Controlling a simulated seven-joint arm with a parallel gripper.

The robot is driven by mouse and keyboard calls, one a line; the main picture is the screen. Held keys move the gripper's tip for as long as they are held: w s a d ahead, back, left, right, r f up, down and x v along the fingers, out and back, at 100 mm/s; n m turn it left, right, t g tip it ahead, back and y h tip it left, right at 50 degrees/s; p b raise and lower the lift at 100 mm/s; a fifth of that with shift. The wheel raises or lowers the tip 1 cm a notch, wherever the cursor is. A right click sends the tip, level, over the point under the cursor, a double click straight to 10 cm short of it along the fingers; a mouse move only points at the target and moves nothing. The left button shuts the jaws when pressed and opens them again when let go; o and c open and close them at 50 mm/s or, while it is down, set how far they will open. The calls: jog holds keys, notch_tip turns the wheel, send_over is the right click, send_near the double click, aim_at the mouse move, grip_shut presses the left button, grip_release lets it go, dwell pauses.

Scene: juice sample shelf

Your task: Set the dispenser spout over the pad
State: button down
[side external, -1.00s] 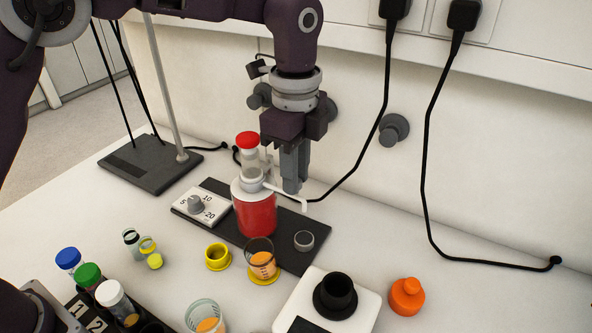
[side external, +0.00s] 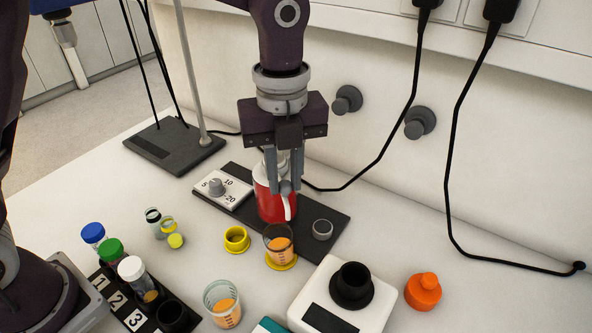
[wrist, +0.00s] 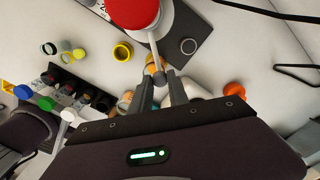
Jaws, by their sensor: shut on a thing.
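The dispenser is a red bottle (side external: 265,203) with a white spout (side external: 290,208), standing on a dark base plate (side external: 328,247). Its red cap (wrist: 133,10) fills the top of the wrist view, with the spout (wrist: 153,46) running down from it. My gripper (side external: 285,187) is shut on the spout near its outer end; the fingers (wrist: 162,82) hide part of it. A beaker of orange juice (side external: 279,245) stands on a yellow round pad (side external: 283,263) in front of the spout. A grey disc (side external: 322,229) lies to its right. I cannot tell which is the task's pad.
A yellow ring (side external: 236,239) is left of the beaker. A dial box (side external: 222,189) sits behind-left. A white device (side external: 340,297) with a black cup, an orange bottle (side external: 423,292), another beaker (side external: 222,305) and a numbered vial rack (side external: 120,300) stand in front.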

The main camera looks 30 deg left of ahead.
jog(key=shift+s+a+r+m, duration=0.1)
jog(key=shift+s+a+m, duration=0.3)
jog(key=shift+m, duration=0.3)
jog(key=c, duration=1.3)
grip_release()
jog(key=shift+o, duration=0.2)
notch_tip(320, 180, up, 7)
jog(key=shift+a, duration=0.1)
